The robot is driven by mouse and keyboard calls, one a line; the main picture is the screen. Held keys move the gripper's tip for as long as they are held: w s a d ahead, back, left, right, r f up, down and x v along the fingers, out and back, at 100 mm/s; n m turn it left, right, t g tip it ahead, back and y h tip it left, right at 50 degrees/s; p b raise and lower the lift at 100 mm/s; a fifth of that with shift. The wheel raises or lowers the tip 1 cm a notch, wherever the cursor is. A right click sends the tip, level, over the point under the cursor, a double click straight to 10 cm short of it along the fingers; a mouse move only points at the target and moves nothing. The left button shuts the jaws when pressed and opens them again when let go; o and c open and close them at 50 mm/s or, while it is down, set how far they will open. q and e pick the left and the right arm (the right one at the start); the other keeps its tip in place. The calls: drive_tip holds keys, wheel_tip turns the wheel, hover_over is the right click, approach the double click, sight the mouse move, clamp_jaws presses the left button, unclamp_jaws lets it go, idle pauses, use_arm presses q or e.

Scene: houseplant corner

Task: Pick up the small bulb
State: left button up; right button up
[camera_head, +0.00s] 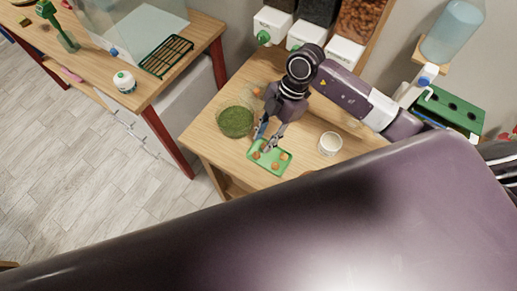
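A green tray (262,164) lies on the wooden table near its front edge. Several small orange-brown bulbs sit in it, among them one at the right (284,156) and one at the front (275,166). They are too small in view to compare their sizes surely. My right gripper (262,144) points down over the back of the tray, its two fingers apart. I see nothing held between them. The fingers hide part of the tray, and I cannot tell whether they touch a bulb. My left gripper is not in view.
A bowl of green moss (235,121) stands left of the gripper, and a white cup (330,143) stands to the right. Dispensers with white fronts (306,33) line the back. Another table (150,90) with a black rack (167,56) is at the left.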

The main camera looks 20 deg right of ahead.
sight(258, 153)
drive_tip(key=p+x, duration=0.2)
drive_tip(key=x, duration=0.1)
drive_tip(key=shift+s+a, duration=0.25)
drive_tip(key=shift+a, duration=0.05)
drive_tip(key=shift+x, duration=1.1)
drive_tip(key=shift+d+f, duration=0.1)
drive_tip(key=shift+d, duration=0.15)
drive_tip(key=c, duration=0.5)
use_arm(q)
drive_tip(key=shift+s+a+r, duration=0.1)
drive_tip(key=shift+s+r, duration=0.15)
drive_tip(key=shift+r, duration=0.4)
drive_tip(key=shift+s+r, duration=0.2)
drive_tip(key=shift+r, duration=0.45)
use_arm(e)
drive_tip(key=shift+w, duration=0.1)
